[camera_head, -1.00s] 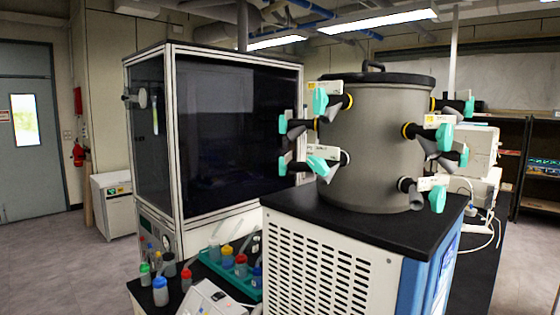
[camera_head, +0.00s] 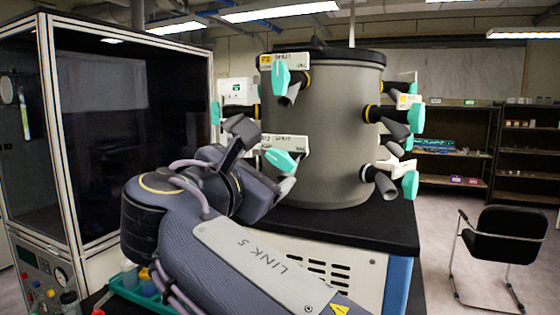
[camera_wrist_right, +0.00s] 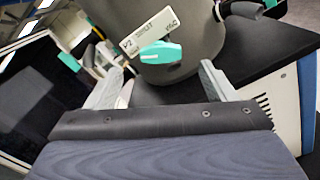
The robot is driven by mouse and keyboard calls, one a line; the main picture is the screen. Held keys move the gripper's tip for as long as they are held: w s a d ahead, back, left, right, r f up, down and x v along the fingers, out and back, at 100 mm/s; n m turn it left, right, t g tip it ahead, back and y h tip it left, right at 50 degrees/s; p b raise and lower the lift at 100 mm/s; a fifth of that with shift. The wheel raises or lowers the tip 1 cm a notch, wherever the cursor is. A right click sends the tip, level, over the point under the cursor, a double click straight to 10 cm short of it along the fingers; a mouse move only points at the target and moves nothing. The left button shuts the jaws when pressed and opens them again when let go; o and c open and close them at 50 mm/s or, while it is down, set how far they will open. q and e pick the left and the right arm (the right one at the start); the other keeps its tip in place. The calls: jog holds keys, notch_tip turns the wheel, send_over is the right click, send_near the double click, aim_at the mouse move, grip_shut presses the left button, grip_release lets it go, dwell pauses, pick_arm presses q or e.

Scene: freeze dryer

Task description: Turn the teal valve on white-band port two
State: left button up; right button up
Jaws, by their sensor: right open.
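The grey drum (camera_head: 325,130) carries several ports with teal valves. On its lower left side, a white label (camera_head: 292,145) reading P2, SHUT and VAC sits above a teal valve handle (camera_head: 281,160). In the right wrist view the same label (camera_wrist_right: 150,28) and teal handle (camera_wrist_right: 161,53) are at top centre. My right gripper (camera_head: 262,158) is close in front of this valve. In the wrist view its fingers (camera_wrist_right: 161,70) are spread on either side of the handle, with nothing held; contact cannot be told. My left gripper is not in view.
Another teal valve (camera_head: 281,75) with a yellow-marked P2 label is directly above. More teal valves (camera_head: 416,117) project on the right side. A glass-fronted cabinet (camera_head: 110,130) stands left, bottles (camera_head: 130,273) sit low left, and a black chair (camera_head: 505,240) is right.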

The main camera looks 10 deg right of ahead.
aim_at(280, 160)
jog(key=p+x, duration=0.1)
jog(key=x, duration=0.5)
jog(key=shift+w+d+f, duration=0.1)
jog(key=shift+w+d, duration=0.05)
jog(key=shift+w, duration=0.15)
jog(key=c, duration=1)
